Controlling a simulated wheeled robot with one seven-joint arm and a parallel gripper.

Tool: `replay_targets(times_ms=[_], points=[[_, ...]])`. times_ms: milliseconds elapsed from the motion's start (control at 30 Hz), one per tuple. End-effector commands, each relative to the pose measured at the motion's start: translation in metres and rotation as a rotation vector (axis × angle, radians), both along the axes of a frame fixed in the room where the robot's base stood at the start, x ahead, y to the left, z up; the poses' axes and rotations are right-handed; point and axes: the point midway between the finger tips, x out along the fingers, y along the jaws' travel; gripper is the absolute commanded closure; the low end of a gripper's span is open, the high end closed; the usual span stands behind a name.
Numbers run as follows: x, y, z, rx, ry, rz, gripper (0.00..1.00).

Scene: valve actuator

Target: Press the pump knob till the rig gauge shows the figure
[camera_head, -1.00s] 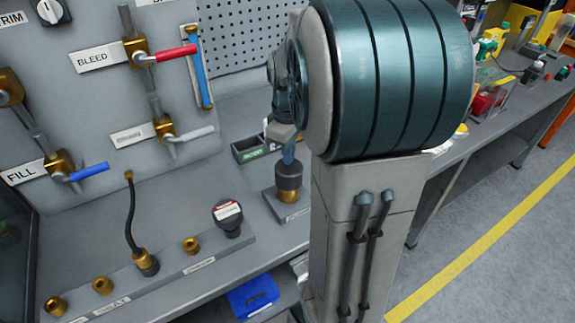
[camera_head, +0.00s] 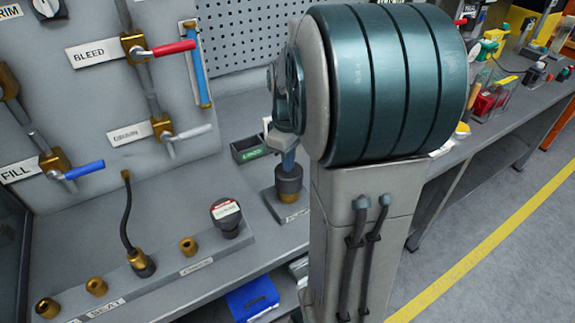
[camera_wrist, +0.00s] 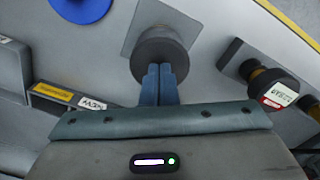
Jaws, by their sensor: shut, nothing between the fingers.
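The pump knob (camera_head: 289,180) is a dark round cap on a short brass stem, on a small grey plate at the bench's front part. It also shows in the wrist view (camera_wrist: 160,45), straight ahead of the fingers. My gripper (camera_head: 289,160) points down over the knob, its blue fingers shut together and empty. In the wrist view the fingertips (camera_wrist: 160,70) overlap the knob's near edge and seem to touch its top. I cannot make out the rig gauge or any figure in these views.
A panel with a red bleed lever (camera_head: 172,48), a grey lever (camera_head: 188,132) and a blue fill lever (camera_head: 84,170) stands at left. A black labelled cap (camera_head: 226,215) sits on a rail of brass fittings. A small dark bin (camera_head: 248,150) lies behind the knob.

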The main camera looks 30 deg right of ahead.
Motion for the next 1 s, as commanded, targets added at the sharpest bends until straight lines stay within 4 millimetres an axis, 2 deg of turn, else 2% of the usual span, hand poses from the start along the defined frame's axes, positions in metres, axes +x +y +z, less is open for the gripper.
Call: replay_targets(times_ms=[1000], points=[[-0.001,0.0,-0.033,0.001,0.004,0.0,1.0]])
